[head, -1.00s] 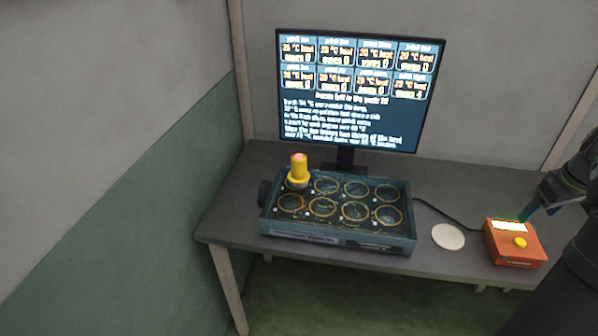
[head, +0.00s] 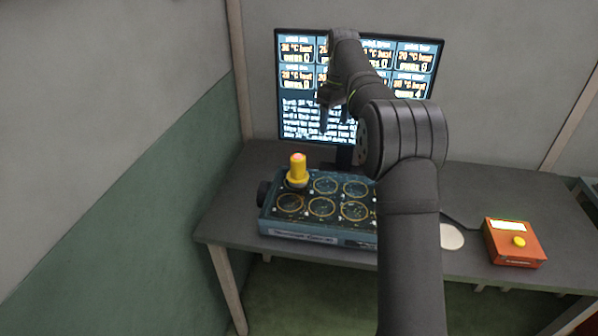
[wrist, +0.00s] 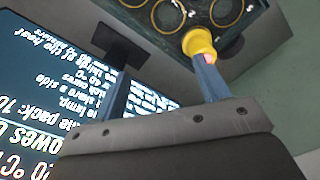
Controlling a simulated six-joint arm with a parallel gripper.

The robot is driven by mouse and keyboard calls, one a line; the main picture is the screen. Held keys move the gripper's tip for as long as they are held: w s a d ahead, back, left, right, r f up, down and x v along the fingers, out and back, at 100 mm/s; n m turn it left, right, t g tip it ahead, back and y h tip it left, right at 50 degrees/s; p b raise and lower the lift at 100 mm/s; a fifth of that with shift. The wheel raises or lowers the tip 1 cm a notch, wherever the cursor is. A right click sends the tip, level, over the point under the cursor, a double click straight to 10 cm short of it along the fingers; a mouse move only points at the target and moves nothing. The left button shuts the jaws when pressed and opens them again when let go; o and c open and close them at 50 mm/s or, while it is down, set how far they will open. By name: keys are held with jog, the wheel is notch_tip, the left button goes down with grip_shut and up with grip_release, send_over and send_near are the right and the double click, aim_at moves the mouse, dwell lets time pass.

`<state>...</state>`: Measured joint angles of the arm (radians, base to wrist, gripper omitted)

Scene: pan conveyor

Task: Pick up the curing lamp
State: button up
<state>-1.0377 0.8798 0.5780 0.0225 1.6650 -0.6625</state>
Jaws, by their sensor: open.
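The curing lamp, a yellow upright cylinder with a pinkish top (head: 297,169), stands at the back left well of the dark blue tray (head: 290,236). It also shows near the top of the wrist view (wrist: 198,43). My gripper (head: 324,128) is in front of the monitor, above and behind the tray, with its fingers pointing down. In the wrist view the two fingers (wrist: 162,76) are apart with nothing between them. One finger overlaps the lamp's edge in that picture, but the head view shows the gripper well above the lamp. My arm hides the tray's right part.
The lit monitor (head: 300,110) stands close behind my gripper. An orange box with a yellow button (head: 515,248) and a pale disc (head: 452,236) lie to the right. The grey table (head: 228,205) is clear left of the tray.

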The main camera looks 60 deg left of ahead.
send_over(298, 168)
jog(key=w+a, duration=0.2)
jog(key=shift+n, duration=0.4)
notch_tip(298, 168, down, 11)
jog(key=shift+s+f, duration=0.3)
jog(key=shift+f, duration=2.6)
jog(key=c, duration=1.3)
jog(key=shift+r, duration=0.15)
